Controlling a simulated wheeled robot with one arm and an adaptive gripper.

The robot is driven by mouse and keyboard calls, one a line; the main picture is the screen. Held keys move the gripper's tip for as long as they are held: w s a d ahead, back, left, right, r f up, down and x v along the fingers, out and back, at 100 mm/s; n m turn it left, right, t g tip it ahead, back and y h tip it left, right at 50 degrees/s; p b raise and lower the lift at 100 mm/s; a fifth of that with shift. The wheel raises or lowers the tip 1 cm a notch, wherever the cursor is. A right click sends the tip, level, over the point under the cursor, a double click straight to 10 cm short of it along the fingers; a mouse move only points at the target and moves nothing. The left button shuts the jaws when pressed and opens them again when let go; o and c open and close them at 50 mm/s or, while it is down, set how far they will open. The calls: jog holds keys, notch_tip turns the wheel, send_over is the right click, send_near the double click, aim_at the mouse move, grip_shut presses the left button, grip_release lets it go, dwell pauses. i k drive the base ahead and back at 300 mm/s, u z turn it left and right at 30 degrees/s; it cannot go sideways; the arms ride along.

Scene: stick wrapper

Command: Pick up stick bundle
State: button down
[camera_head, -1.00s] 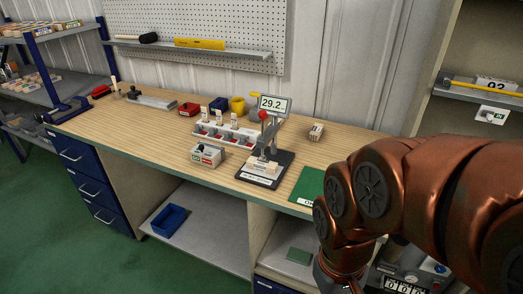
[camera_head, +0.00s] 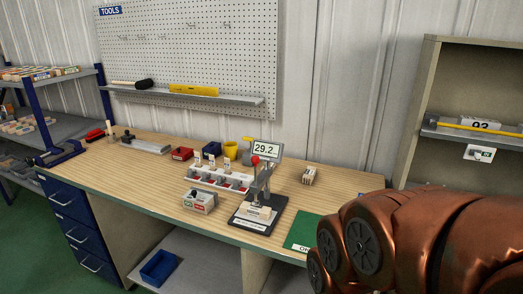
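A small pale bundle (camera_head: 309,175), which looks like the stick bundle, lies alone on the wooden bench top to the right of the display reading 29.2. It is too small to make out single sticks. Another pale block-like item (camera_head: 260,214) sits on the black-based device (camera_head: 270,227) under that display; I cannot tell if it is also sticks. My copper-coloured arm fills the lower right of the head view. My gripper is outside the frame.
The workbench (camera_head: 130,175) carries a white rack (camera_head: 220,180), a small box with buttons (camera_head: 199,201), a yellow cup (camera_head: 230,150) and a green mat (camera_head: 303,233). Shelving with bundles (camera_head: 40,73) stands at left. A cabinet (camera_head: 470,65) stands at right.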

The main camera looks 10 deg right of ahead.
aim_at(260, 211)
jog(key=k, duration=0.35)
jog(key=z, duration=0.15)
jog(key=i, duration=0.75)
jog(key=u, duration=0.9)
